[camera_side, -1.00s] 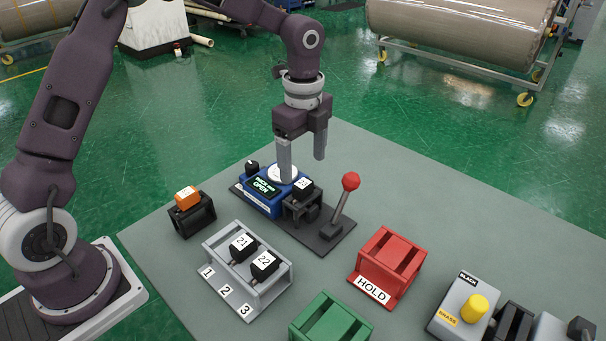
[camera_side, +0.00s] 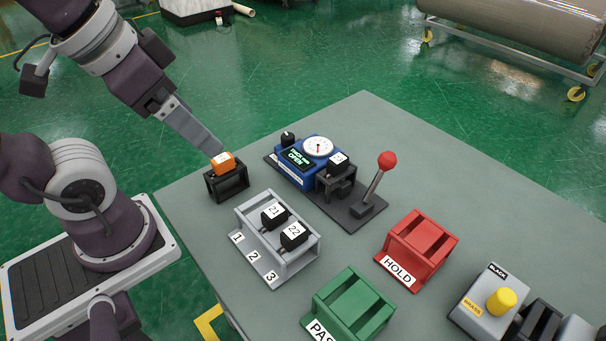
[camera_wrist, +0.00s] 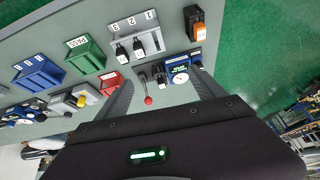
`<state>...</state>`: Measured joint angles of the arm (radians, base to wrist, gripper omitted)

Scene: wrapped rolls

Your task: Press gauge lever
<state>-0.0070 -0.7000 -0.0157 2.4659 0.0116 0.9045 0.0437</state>
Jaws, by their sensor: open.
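The gauge (camera_side: 318,147) is a blue unit with a white dial and a screen reading OPEN; it also shows in the wrist view (camera_wrist: 180,77). A black numbered block (camera_side: 338,164) sits in the dark holder beside it. The lever (camera_side: 374,188), with a red knob (camera_side: 387,160), stands tilted on the same dark base; the knob also shows in the wrist view (camera_wrist: 148,100). My gripper (camera_side: 217,149) is open and empty. In the side view its fingers overlap just behind the orange block (camera_side: 223,164); the wrist view shows that block well away from both fingers.
The orange block sits in a black stand (camera_side: 228,184). A grey rack (camera_side: 284,262) holds blocks 21 and 22. A red HOLD stand (camera_side: 421,240), a green stand (camera_side: 352,302) and a grey box with a yellow button (camera_side: 501,300) occupy the front. The table's back right is clear.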

